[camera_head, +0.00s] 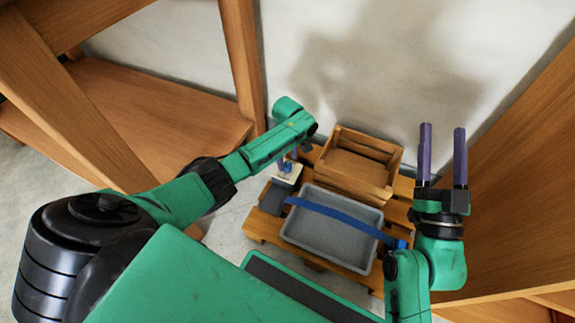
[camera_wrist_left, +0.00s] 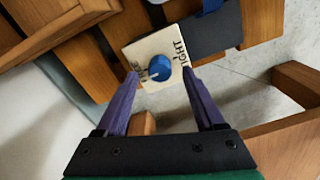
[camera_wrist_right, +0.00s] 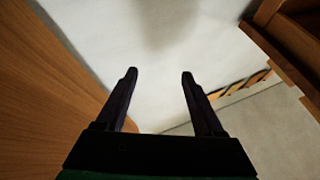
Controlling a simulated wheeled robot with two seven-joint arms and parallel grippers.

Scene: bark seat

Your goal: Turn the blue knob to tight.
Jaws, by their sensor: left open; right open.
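The blue knob (camera_wrist_left: 160,66) sits on a pale square plate (camera_wrist_left: 141,50) with dark lettering. "TIGHT" reads along the plate's right side; the lettering on the left is too small to read surely. A pale pointer mark on the knob points left, toward that left lettering. My left gripper (camera_wrist_left: 160,73) is open, its purple fingertips on either side of the knob in the left wrist view; I cannot tell if they touch it. In the head view the plate (camera_head: 288,175) shows below my left wrist, the knob partly hidden. My right gripper (camera_head: 443,128) is open and empty, raised at the right.
A grey tray (camera_head: 330,246) with a blue strap (camera_head: 335,213) across it lies on a slatted wooden bench (camera_head: 262,228). A wooden box (camera_head: 355,165) stands behind it. Wooden panels flank both sides, one close to my right gripper. A pale wall is behind.

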